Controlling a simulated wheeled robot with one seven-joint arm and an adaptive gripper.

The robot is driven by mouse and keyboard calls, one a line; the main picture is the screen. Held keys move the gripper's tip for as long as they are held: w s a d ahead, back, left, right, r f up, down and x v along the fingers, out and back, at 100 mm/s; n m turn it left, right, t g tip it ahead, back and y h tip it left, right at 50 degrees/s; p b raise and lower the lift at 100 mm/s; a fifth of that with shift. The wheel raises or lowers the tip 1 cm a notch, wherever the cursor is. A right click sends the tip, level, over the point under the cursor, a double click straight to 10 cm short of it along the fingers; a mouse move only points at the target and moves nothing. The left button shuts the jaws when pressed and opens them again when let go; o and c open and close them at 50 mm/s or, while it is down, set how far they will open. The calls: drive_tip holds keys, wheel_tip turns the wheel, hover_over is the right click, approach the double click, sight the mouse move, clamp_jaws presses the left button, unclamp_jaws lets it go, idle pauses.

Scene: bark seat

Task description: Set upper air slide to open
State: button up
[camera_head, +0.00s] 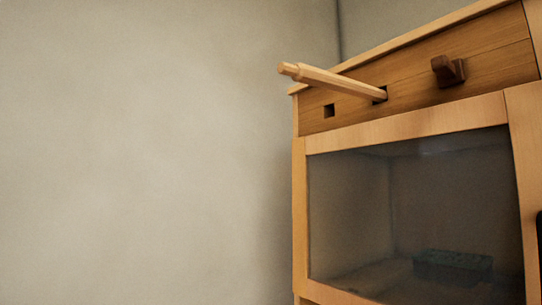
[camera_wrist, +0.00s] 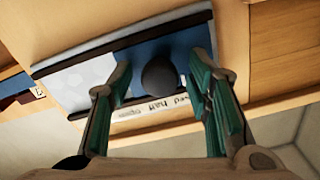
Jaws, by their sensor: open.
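In the wrist view, a slide with a blue plate (camera_wrist: 140,55) and a round dark knob (camera_wrist: 159,76) sits between two dark rails, with a pale grey panel (camera_wrist: 85,80) to its left. A white label strip (camera_wrist: 150,110) runs along the lower rail; "half" is legible, with other words on either side, partly covered by the right finger. My gripper (camera_wrist: 161,64) is open, its green-padded fingers on either side of the knob, with visible gaps. I cannot tell the knob's depth between them. The slide and gripper do not show in the head view.
Another blue and red panel (camera_wrist: 18,90) lies at the wrist view's left edge.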

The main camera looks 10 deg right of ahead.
drive_tip(key=shift+w+d+f, duration=0.1)
drive_tip(key=shift+w+f, duration=0.05)
clamp_jaws()
drive_tip(key=s+d, duration=0.4)
drive_tip(key=s, duration=0.3)
drive_tip(key=shift+s, duration=0.25)
drive_tip(key=shift+d, duration=0.1)
unclamp_jaws()
drive_tip(key=shift+s, duration=0.1)
drive_tip(key=v, duration=1.2)
